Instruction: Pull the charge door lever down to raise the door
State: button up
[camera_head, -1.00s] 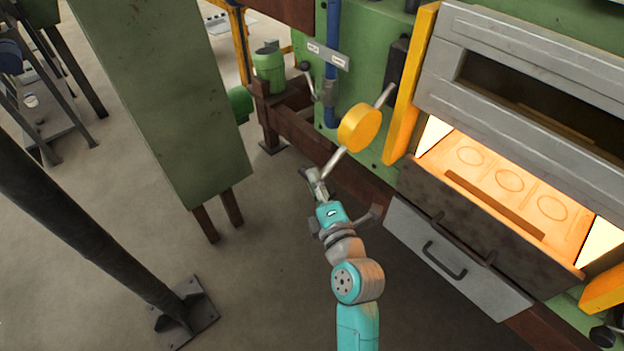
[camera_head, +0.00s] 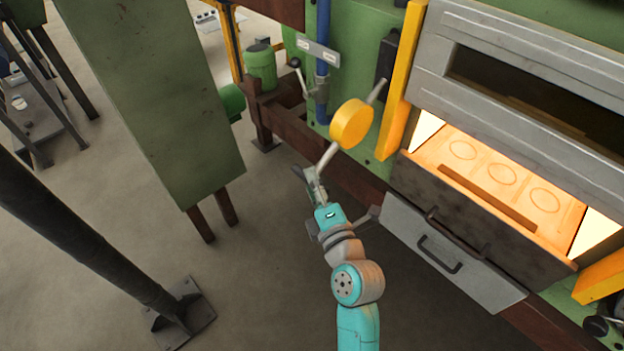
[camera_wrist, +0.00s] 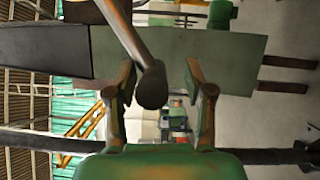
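The charge door lever is a grey bar (camera_head: 329,155) with a yellow disc weight (camera_head: 351,123) on it, slanting down and left from the furnace front. My gripper (camera_head: 309,178) is at its lower end, with the fingers apart. In the wrist view my gripper (camera_wrist: 163,100) is open, and the lever's rounded end (camera_wrist: 151,88) shows between the fingers, nearer the left one. I cannot tell whether it touches. The grey charge door (camera_head: 500,75) stands above a glowing opening (camera_head: 495,175).
A grey drawer-like panel (camera_head: 400,225) with a dark handle is right of my arm. A green cabinet (camera_head: 160,100) on brown legs stands to the left. A dark post with a base plate (camera_head: 190,315) is at lower left. Open floor lies between them.

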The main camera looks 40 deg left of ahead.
jog(key=v, duration=1)
jog(key=shift+d, duration=0.35)
jog(key=shift+s, duration=0.1)
jog(key=s+d+f+m+t+h, duration=0.3)
jog(key=d+f+m+h, duration=0.4)
jog(key=d, duration=0.6)
jog(key=s+d+f+m+t+h, duration=0.25)
jog(key=d+f+m, duration=0.25)
jog(key=d+m, duration=0.65)
jog(key=s+d+r+m+h, duration=0.2)
jog(key=s+d+m, duration=0.4)
jog(key=s, duration=0.4)
jog(key=s+d+r+m+h, duration=0.2)
jog(key=s+d+m+h, duration=0.3)
jog(key=s+d+m, duration=0.2)
jog(key=s+d+t, duration=0.1)
jog(key=s+d, duration=0.1)
jog(key=s, duration=0.1)
jog(key=shift+d+r, duration=0.1)
